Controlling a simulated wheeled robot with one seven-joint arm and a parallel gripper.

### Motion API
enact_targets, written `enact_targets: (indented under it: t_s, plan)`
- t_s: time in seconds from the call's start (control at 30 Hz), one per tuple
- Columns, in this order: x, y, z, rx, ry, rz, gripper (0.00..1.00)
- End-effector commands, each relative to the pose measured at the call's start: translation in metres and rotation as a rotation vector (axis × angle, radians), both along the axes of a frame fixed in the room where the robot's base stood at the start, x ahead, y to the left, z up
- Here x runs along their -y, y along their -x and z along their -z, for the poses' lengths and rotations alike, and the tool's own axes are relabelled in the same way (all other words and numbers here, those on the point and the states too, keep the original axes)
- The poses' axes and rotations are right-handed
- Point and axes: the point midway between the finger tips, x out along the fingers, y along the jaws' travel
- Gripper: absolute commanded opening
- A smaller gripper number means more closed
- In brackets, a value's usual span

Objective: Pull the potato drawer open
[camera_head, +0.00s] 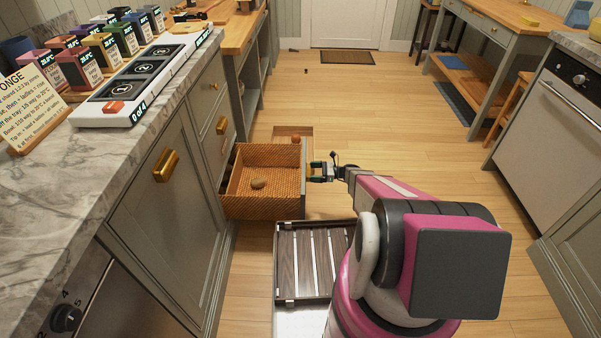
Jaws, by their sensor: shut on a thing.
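The potato drawer (240,207) is a woven rattan basket drawer that stands well out from the grey cabinet on the left. The handle itself is mostly hidden by my gripper. My arm reaches to it from the lower right.
Behind the drawer, another shallow wooden box (308,132) with a reddish-brown round thing shows near the floor. A marble counter (60,170) runs along the left. A slatted dark tray (290,262) lies in front. Open wooden floor (390,120) stretches behind and right.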

Motion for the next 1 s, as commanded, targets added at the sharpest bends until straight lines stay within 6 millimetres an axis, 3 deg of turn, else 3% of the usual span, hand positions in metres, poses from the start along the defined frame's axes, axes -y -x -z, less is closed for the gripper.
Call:
enact_targets:
  t_s: [0.1, 0.3, 0.77, 0.8, 1.0]
  plan:
    - [0.018, 0.002, 0.001, 0.000, 0.002, 0.001, 0.49]
    - [0.034, 0.003, 0.001, 0.000, 0.002, -0.001, 0.49]
    - [0.038, 0.004, 0.001, 0.000, 0.003, -0.002, 0.49]
    - [0.038, 0.004, 0.001, 0.000, 0.003, -0.002, 1.00]
    - [0.038, 0.003, 0.000, 0.000, 0.002, -0.001, 1.00]
